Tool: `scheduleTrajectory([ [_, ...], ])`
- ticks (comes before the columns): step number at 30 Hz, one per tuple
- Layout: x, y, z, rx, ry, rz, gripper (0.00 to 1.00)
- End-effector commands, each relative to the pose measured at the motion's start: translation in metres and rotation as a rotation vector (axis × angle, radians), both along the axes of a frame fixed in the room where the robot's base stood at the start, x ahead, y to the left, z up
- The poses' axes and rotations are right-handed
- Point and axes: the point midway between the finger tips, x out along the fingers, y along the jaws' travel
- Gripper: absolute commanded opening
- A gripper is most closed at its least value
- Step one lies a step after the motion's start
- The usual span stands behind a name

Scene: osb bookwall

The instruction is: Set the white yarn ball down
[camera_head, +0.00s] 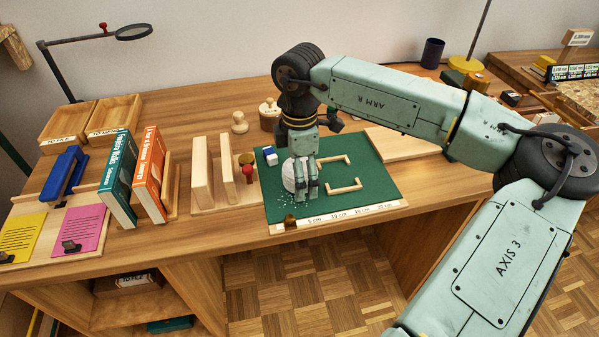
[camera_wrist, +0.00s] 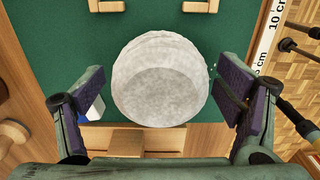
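The white yarn ball (camera_head: 288,176) appears to rest on the green mat (camera_head: 375,187), near its left part. In the wrist view the ball (camera_wrist: 160,80) is centred between my fingers, with narrow strips of green visible on both sides. My gripper (camera_head: 307,187) points down at the ball, and its fingers hide part of the ball in the head view. In the wrist view my gripper (camera_wrist: 160,88) is open, its dark pads apart from the ball. The ball's underside is hidden.
Wooden bracket shapes (camera_head: 344,187) lie on the mat right of the ball. A blue-and-white block (camera_head: 270,156) sits at its left. A wooden stand with a red piece (camera_head: 248,170) is beside the mat. A ruler strip (camera_head: 345,213) lines the front edge. Books (camera_head: 150,172) stand further left.

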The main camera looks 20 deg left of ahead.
Motion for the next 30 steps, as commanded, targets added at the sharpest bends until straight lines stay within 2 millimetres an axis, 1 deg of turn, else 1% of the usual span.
scheduleTrajectory([
  [1,0.0001,0.0001,0.0001,0.000,0.000,0.000,0.83],
  [2,0.0001,0.0001,0.0002,0.000,0.000,0.000,0.81],
  [25,0.0002,0.0001,0.0006,0.001,-0.001,0.000,0.30],
  [30,0.0002,0.0000,0.0008,0.001,-0.001,0.000,0.29],
])
